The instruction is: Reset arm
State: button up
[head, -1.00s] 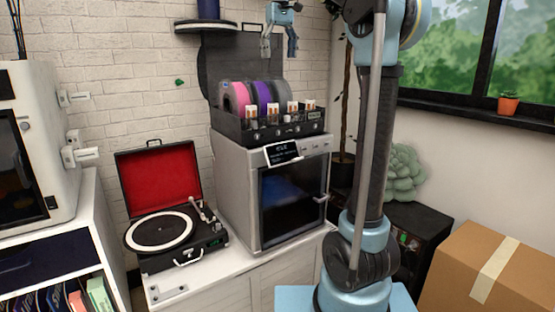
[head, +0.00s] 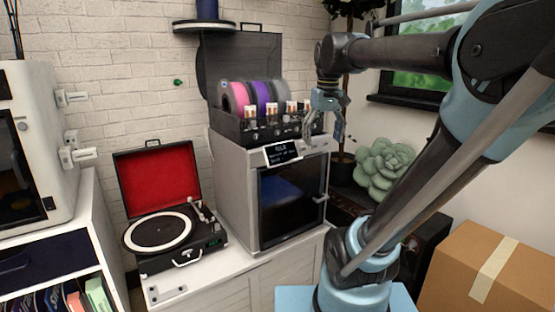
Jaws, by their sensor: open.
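My gripper (head: 323,131) hangs open and empty, pointing down, at the right end of the black spool box. In the picture it overlaps the box's right edge; I cannot tell whether it touches. My arm bends from its blue base at the lower middle, out to the right, then back left to the gripper.
A spool box (head: 262,132) with its lid up sits on a grey machine (head: 235,195) with a dark door. An open record player (head: 165,235) is left of it on the white cabinet (head: 225,275). A green succulent (head: 382,168) and cardboard box (head: 490,265) stand right.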

jog(key=s+d+f, duration=0.1)
jog(key=s+f, duration=0.3)
jog(key=f, duration=0.4)
jog(key=s+d+f+m, duration=0.1)
jog(key=s+d+f, duration=0.1)
jog(key=s+f, duration=0.3)
jog(key=s+d+f+m, duration=0.1)
jog(key=s+f, duration=0.4)
jog(key=f, duration=0.6)
jog(key=shift+d+f+t, duration=0.35)
jog(key=shift+f+t, duration=0.05)
jog(key=shift+s, duration=0.1)
jog(key=shift+w+f, duration=0.2)
jog(key=shift+w, duration=0.25)
